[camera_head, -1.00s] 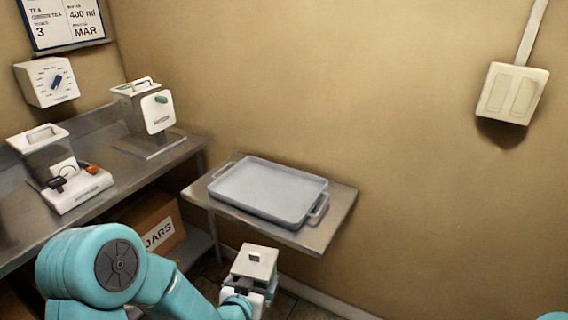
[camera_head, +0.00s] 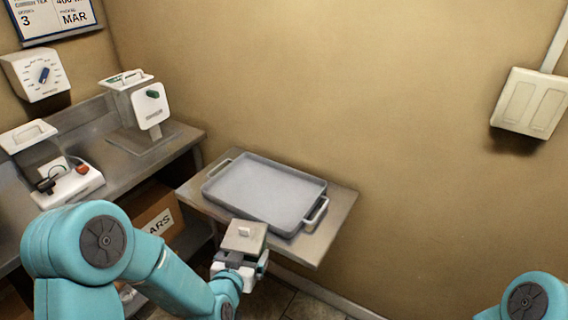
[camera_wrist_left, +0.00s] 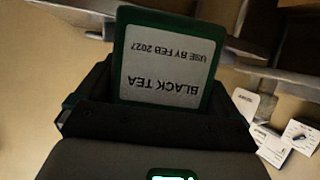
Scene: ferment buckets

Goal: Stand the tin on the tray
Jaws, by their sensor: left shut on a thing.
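In the left wrist view the tin (camera_wrist_left: 166,62) shows a dark green body and a label reading "BLACK TEA, USE BY FEB 2027", upside down, between the fingers of my left gripper (camera_wrist_left: 160,110). The grey tray (camera_head: 262,191) has raised rims and two handles. It lies empty on a metal shelf (camera_head: 335,225) against the wall. Only part of my right arm shows; its gripper is out of view.
A dial box (camera_head: 38,75), a sign (camera_head: 52,15) and a switch plate (camera_head: 530,103) are on the walls.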

